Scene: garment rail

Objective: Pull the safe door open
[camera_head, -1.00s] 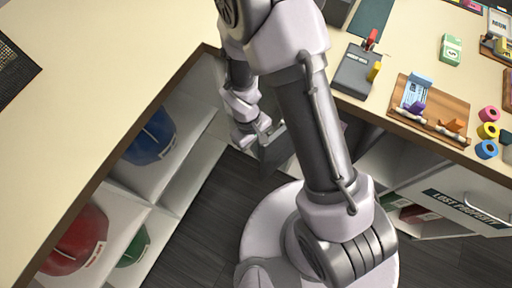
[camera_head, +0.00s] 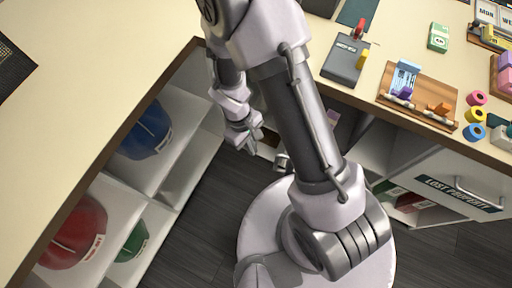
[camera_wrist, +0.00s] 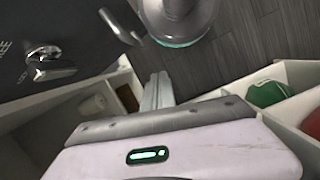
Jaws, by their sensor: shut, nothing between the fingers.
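The dark safe door (camera_wrist: 60,70) fills the upper left of the wrist view. It has a metal knob or handle (camera_wrist: 45,58) and part of some lettering. A separate metal bar (camera_wrist: 120,26) shows nearer my base. My gripper (camera_wrist: 157,88) is shut and empty, to the right of the door and apart from its handle. In the head view my gripper (camera_head: 250,142) hangs below the counter edge, left of a small metal fitting (camera_head: 282,160). My arm hides most of the door there, so I cannot tell how far it stands open.
Left shelves hold blue (camera_head: 146,130), red (camera_head: 76,232) and green (camera_head: 133,243) helmet-like items. A lost property drawer (camera_head: 455,190) is at the right. A white roll (camera_wrist: 94,104) sits in a compartment by the door. Dark floor (camera_head: 208,235) is free.

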